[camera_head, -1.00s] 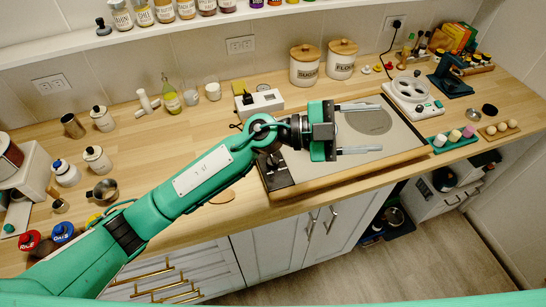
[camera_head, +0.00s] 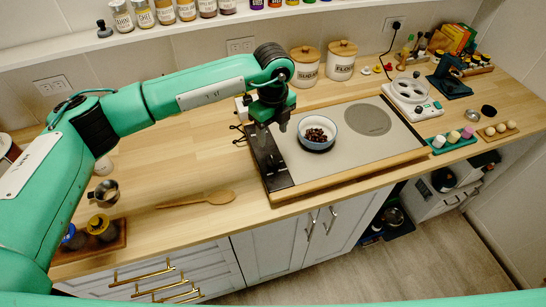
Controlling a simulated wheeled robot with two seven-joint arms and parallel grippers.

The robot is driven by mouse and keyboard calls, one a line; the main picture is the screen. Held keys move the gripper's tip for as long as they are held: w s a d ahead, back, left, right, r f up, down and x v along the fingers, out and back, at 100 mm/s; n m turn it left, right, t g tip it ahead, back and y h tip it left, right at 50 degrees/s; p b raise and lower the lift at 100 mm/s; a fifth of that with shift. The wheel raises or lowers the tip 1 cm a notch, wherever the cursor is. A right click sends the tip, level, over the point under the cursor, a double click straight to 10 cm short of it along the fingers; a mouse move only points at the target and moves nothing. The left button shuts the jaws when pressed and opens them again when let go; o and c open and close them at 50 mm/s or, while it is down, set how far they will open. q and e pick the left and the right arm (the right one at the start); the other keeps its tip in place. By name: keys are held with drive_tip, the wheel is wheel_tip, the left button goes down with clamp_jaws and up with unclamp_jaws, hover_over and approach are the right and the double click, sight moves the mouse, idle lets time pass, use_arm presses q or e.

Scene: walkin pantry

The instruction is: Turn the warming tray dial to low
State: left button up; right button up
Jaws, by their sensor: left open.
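The warming tray (camera_head: 365,160) is a flat grey plate in a wooden frame, on the counter at centre right. A black control strip (camera_head: 276,175) runs along its left edge. The dial itself is hard to make out; my gripper covers the upper part of the strip. My left gripper (camera_head: 272,128) points down over the upper part of that strip, its fingers apart with nothing seen between them. I cannot tell whether the fingers touch the dial. My right gripper is not in view.
A white bowl of dark pieces (camera_head: 317,132) sits on the tray, just right of my gripper. Sugar and flour canisters (camera_head: 305,68) stand behind. A wooden spoon (camera_head: 200,198) lies on the clear counter to the left. A white appliance (camera_head: 410,97) stands at the right.

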sight(273, 159)
use_arm(q)
wheel_tip(273, 159, down, 11)
drive_tip(key=p, duration=0.4)
drive_tip(key=shift+f, duration=0.5)
drive_tip(key=c, duration=1)
